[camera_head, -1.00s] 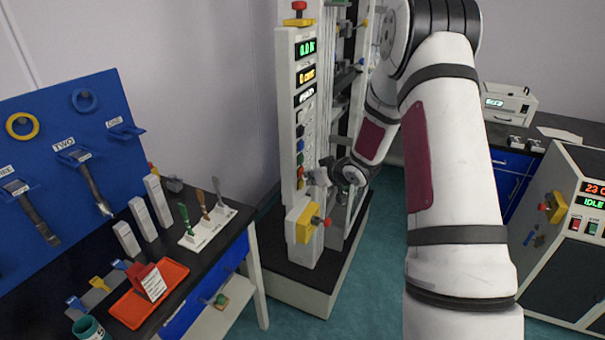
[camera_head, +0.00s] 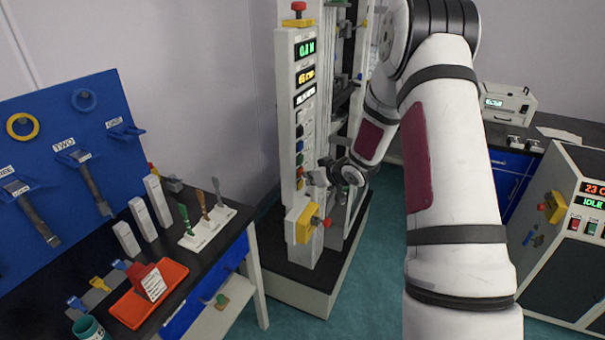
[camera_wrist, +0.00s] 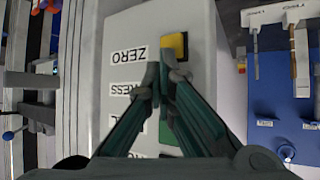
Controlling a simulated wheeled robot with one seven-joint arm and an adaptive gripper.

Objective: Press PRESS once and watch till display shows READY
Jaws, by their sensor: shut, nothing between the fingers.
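The tall machine's narrow control panel (camera_head: 284,110) stands at the middle of the head view. Its top display (camera_head: 305,48) is green, the amber display (camera_head: 305,75) is below it, and the white display (camera_head: 305,96) shows text too small to read surely. My gripper (camera_head: 316,180) is shut and empty, low at the panel's right side. In the wrist view, my gripper (camera_wrist: 162,68) lies over the button column beside the partly cut PRESS label (camera_wrist: 127,89). The PRESS button is hidden behind the fingers, so contact cannot be told. A yellow button (camera_wrist: 175,46) sits beside ZERO (camera_wrist: 129,56).
A bench (camera_head: 240,222) with an orange tray (camera_head: 178,275) and tools stands at left. Another machine reading IDLE (camera_head: 592,202) stands at right. Teal floor is open between.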

